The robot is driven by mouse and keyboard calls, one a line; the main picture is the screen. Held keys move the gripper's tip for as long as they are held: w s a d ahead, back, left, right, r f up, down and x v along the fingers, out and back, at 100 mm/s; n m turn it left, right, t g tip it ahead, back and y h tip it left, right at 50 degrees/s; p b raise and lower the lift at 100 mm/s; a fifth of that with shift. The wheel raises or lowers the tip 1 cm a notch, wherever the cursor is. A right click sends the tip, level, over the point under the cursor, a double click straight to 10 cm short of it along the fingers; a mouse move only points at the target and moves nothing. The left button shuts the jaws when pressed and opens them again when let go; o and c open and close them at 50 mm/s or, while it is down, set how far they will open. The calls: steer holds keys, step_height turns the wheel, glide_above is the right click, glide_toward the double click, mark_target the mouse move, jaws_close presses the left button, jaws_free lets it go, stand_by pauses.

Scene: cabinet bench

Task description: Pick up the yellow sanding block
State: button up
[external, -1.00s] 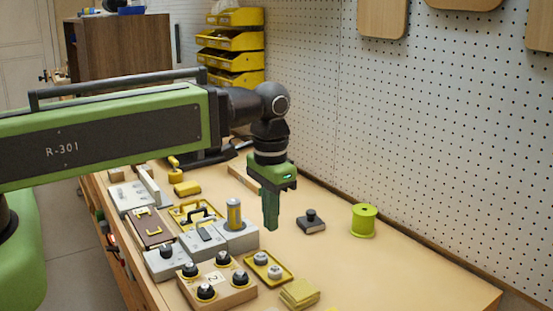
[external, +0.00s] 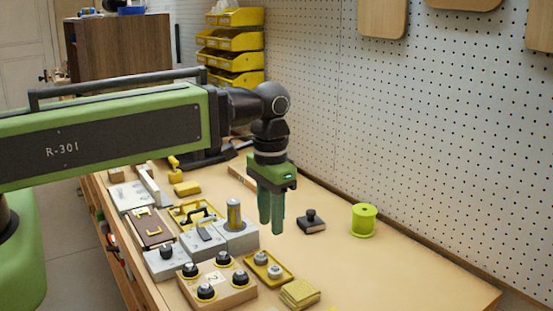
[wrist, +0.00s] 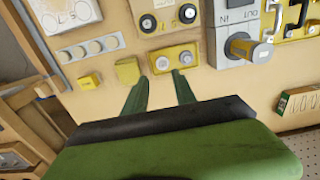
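My gripper (external: 271,226) hangs pointing down above the bench, its two green fingers apart with nothing between them. It also shows in the wrist view (wrist: 160,77). Which yellow piece is the sanding block I cannot tell for sure. A flat yellow block (external: 300,293) lies near the front of the bench, below and right of my gripper in the external view. It shows left of my fingertips in the wrist view (wrist: 127,71). A smaller yellow block (external: 187,188) lies farther back on the left. Another small yellow piece (wrist: 89,82) shows in the wrist view.
A yellow tray with two knobs (external: 281,278) lies beside the flat yellow block. A wooden knob box (external: 238,297), a grey box with a cylinder (external: 240,240), a black-knobbed block (external: 312,226) and a green spool (external: 363,221) stand around. The bench's right front is clear.

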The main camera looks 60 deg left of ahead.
steer(key=o, duration=1.2)
steer(key=shift+o, duration=0.2)
